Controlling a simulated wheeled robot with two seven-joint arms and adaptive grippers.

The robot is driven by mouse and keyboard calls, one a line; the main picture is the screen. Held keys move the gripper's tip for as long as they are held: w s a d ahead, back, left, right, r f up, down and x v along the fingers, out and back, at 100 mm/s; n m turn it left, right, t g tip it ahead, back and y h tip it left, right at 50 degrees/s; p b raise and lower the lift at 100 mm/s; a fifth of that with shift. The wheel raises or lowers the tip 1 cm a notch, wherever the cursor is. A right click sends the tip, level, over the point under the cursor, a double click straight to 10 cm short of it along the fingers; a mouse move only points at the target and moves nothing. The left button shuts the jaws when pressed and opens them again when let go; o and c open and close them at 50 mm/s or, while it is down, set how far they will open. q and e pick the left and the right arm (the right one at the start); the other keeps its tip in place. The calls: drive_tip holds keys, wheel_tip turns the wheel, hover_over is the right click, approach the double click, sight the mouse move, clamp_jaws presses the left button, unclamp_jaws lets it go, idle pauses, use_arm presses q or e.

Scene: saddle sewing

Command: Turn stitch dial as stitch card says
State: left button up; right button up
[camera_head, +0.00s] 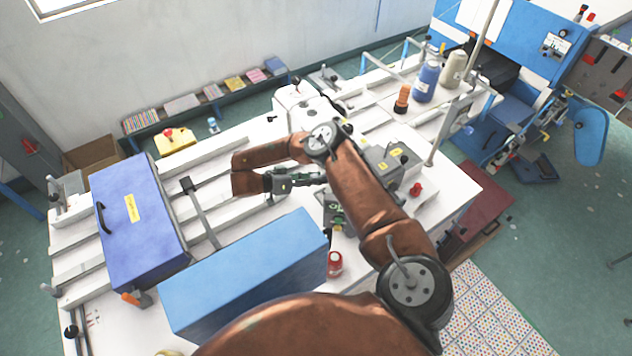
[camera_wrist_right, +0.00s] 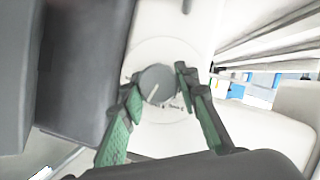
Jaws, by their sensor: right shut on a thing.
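The stitch dial (camera_wrist_right: 157,86) is a round grey knob with a pale pointer line, set on a white round plate with small dark marks too small to read. My right gripper (camera_wrist_right: 158,79) has its green-padded fingers on both sides of the dial, shut on it. In the head view my right gripper (camera_head: 318,178) reaches rightward over the middle of the white table, and the dial cannot be made out there. No stitch card can be identified. My left gripper is not in view.
A blue box with a yellow label (camera_head: 118,240) stands on the left of the white table (camera_head: 460,188). A long light-blue block (camera_head: 240,270) lies in front. A white machine head (camera_head: 296,100) stands behind my wrist. Thread spools (camera_head: 428,82) stand at the back right.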

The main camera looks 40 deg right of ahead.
drive_tip(key=shift+w+n+g+b, duration=0.1)
drive_tip(key=shift+n+g+b, duration=0.7)
drive_tip(key=shift+n, duration=0.3)
drive_tip(key=o, duration=1.2)
drive_tip(key=shift+c, duration=0.2)
drive_tip(key=v, duration=1.2)
drive_tip(key=shift+f, duration=0.2)
